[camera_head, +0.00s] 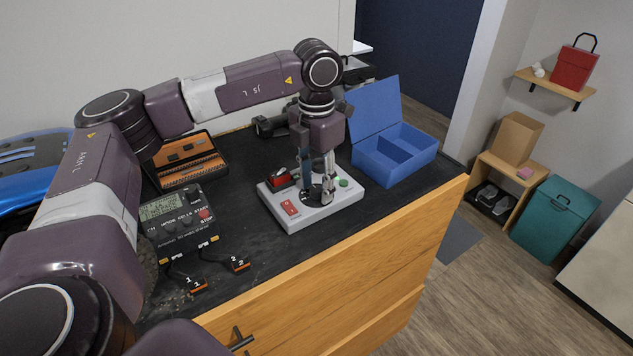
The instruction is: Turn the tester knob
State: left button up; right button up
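A light grey tester box (347,200) stands on the dark worktop in the middle of the head view. It has red parts at its left and a green button at its right. A dark round knob or dial base (314,197) shows on its top. My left gripper (317,188) points straight down over it, with its fingertips at the knob. The fingers hide most of the knob. I cannot tell whether they are closed on it. My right gripper is not in view.
A dark charger with a display (177,221) stands left of the tester, with numbered leads in front. An orange-lined tool case (187,160) lies behind it. A blue open box (408,158) stands close at the tester's right. The worktop's front edge (350,246) is near.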

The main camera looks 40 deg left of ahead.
pick_arm(q)
jog(key=shift+a, duration=0.1)
jog(key=c, duration=1)
grip_shut()
jog(key=shift+f+n+b, duration=0.2)
jog(key=shift+n+b, duration=0.4)
jog(key=shift+n, duration=0.2)
jog(key=shift+r+n+b, duration=0.15)
jog(key=shift+n+b, duration=0.35)
jog(key=shift+n, duration=0.7)
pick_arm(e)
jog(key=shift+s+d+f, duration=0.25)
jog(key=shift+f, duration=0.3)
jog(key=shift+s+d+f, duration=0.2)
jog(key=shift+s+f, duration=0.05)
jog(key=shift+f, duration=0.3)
pick_arm(q)
jog(key=o, duration=0.9)
grip_release()
jog(key=shift+o, duration=0.5)
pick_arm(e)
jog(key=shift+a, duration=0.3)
